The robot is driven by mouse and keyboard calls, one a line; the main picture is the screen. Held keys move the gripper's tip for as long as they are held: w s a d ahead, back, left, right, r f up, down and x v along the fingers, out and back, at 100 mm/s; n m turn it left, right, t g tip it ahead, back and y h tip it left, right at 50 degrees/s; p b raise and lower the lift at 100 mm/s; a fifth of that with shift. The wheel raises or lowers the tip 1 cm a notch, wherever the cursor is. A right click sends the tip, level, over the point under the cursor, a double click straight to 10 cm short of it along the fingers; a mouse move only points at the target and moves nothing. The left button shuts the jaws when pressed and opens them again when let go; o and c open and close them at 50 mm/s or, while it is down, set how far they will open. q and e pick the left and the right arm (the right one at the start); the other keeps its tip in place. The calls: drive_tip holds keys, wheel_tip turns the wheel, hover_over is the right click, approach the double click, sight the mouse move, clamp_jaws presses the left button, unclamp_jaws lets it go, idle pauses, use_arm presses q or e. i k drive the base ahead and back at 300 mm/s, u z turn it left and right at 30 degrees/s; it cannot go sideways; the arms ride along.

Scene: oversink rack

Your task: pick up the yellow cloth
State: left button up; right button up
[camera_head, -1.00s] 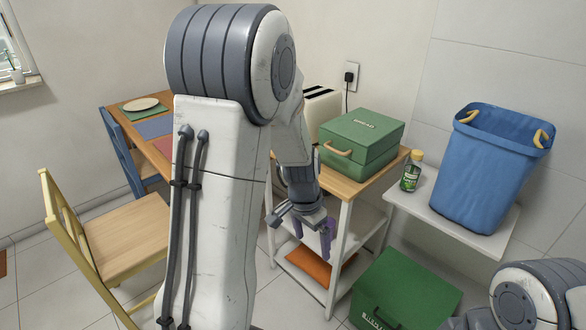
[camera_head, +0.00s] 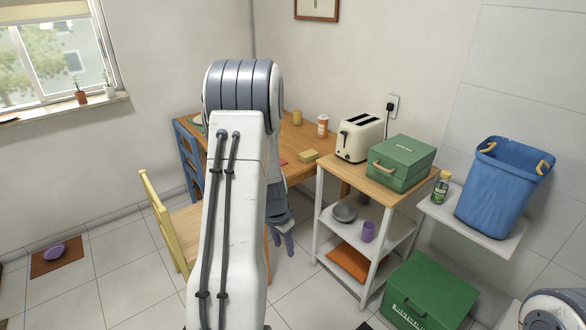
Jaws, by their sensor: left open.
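A small flat yellow block shape (camera_head: 308,156) lies near the right end of the wooden dining table, by the toaster. It may be the folded yellow cloth, but it is too small to be sure. My left gripper (camera_head: 285,243) hangs low with its fingers pointing down, open, in front of the table and left of the shelf cart. It is well below the yellow thing and apart from it. My left arm hides much of the table's near side. My right gripper is out of view.
A wooden-topped cart (camera_head: 352,175) holds a cream toaster (camera_head: 360,138) and a green box (camera_head: 401,162). A purple cup (camera_head: 368,232) stands on its middle shelf. A yellow chair (camera_head: 165,222) is left of my arm. An orange-white bottle (camera_head: 322,126) stands on the table.

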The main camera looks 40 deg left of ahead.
sight(310, 155)
drive_tip(key=z, duration=0.25)
drive_tip(key=k, duration=0.25)
drive_tip(key=u, duration=1.35)
drive_tip(key=i, duration=0.75)
drive_tip(key=u, duration=0.45)
drive_tip(key=i, duration=1.4)
drive_tip(key=z, duration=1.3)
drive_tip(key=i, duration=0.55)
drive_tip(key=z, duration=0.55)
